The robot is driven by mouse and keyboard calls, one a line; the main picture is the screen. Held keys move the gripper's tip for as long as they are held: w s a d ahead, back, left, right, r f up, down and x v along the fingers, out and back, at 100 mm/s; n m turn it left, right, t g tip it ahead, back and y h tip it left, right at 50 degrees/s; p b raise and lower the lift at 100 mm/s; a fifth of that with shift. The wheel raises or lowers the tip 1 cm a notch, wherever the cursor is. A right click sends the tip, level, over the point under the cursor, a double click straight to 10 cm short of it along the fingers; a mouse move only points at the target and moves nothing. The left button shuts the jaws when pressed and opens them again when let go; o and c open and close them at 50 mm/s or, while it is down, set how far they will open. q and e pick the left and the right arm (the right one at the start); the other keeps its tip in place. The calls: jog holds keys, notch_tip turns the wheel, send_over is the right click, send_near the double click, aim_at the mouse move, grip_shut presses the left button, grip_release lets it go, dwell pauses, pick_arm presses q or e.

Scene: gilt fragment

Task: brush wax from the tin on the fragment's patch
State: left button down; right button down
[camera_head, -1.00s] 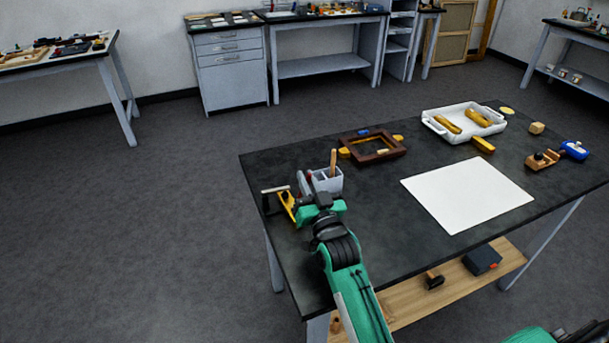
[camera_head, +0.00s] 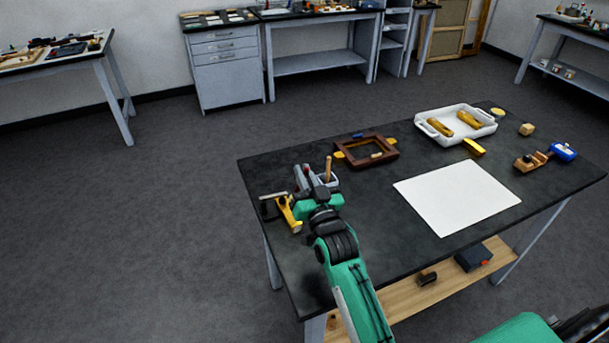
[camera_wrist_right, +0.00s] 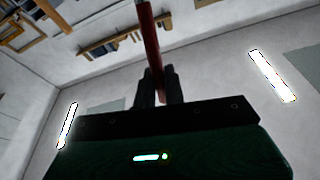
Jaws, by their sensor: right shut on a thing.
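My right gripper (camera_head: 303,178) is at the near left end of the dark table (camera_head: 265,162). It is shut on a thin red-handled tool (camera_wrist_right: 150,45), which stands between the fingers in the wrist view; its far end is out of view. A pale holder (camera_head: 330,181) with a wooden handle (camera_head: 328,168) sits just behind the gripper, partly hidden by it. A gold piece (camera_head: 474,147) lies in front of a white tray (camera_head: 434,134) holding two more gold pieces (camera_head: 467,119). A small round yellow thing (camera_head: 497,112), possibly the tin, is at the far edge. My left gripper is not seen.
A yellow clamp-like tool (camera_head: 289,214) lies left of my gripper. A dark wooden frame (camera_head: 351,162) lies beyond. A white sheet (camera_head: 457,197) covers the table's middle. A wooden block (camera_head: 526,129) and a blue-ended tool (camera_head: 563,151) are at the right.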

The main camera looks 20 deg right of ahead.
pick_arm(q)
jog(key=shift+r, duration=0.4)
pick_arm(e)
jog(key=shift+r, duration=0.4)
